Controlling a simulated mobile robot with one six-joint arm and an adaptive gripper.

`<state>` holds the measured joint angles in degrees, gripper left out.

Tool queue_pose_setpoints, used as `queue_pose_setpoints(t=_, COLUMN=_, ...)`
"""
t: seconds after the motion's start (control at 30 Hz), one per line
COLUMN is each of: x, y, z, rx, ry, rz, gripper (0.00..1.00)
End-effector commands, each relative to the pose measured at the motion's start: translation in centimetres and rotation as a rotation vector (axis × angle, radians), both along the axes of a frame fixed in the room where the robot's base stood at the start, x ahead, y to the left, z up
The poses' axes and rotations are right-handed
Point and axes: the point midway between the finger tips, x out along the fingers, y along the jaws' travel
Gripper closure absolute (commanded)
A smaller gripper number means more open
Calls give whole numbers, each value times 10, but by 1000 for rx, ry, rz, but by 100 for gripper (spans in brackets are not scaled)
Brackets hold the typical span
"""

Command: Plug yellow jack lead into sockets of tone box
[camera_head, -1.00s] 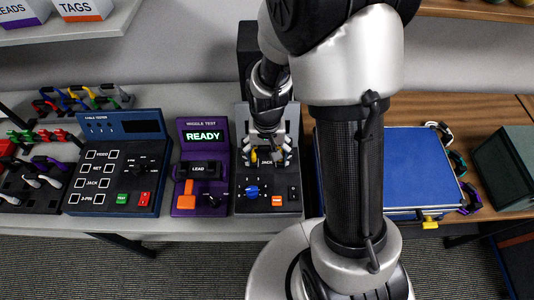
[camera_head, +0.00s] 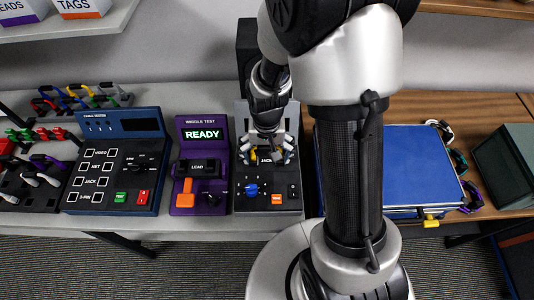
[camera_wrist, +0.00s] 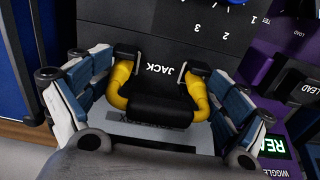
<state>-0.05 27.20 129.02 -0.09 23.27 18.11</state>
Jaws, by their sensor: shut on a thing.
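The tone box (camera_head: 240,203) is a dark panel with a blue knob, an orange button and a JACK label. The yellow jack lead (camera_wrist: 203,98) shows in the wrist view as two bent yellow ends with black plugs, joined by a black middle piece. My gripper (camera_wrist: 165,95) is shut on it, with one finger on each side, over the tone box. The plugs sit on either side of the JACK label, but I cannot tell how deep they are in the sockets. In the head view, my gripper (camera_head: 267,152) hides most of the lead.
The purple wiggle test box (camera_head: 187,142) showing READY stands just left of the tone box. The blue cable tester (camera_head: 130,122) is further left, near racks of coloured leads. A blue-topped case (camera_head: 415,165) lies to the right, behind my arm.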

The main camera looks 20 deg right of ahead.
Motion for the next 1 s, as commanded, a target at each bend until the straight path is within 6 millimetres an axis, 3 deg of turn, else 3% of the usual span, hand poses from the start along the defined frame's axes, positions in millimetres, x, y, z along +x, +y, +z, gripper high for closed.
queue_pose_setpoints(t=0.03, x=-7, y=0, z=-9, rx=0, ry=20, rz=0, gripper=59)
queue_pose_setpoints(t=0.9, x=-8, y=0, z=-7, rx=0, ry=22, rz=0, gripper=58)
queue_pose_setpoints(t=0.93, x=-8, y=0, z=-7, rx=0, ry=22, rz=0, gripper=7)
queue_pose_setpoints(t=1.0, x=-8, y=0, z=-7, rx=0, ry=22, rz=0, gripper=2)
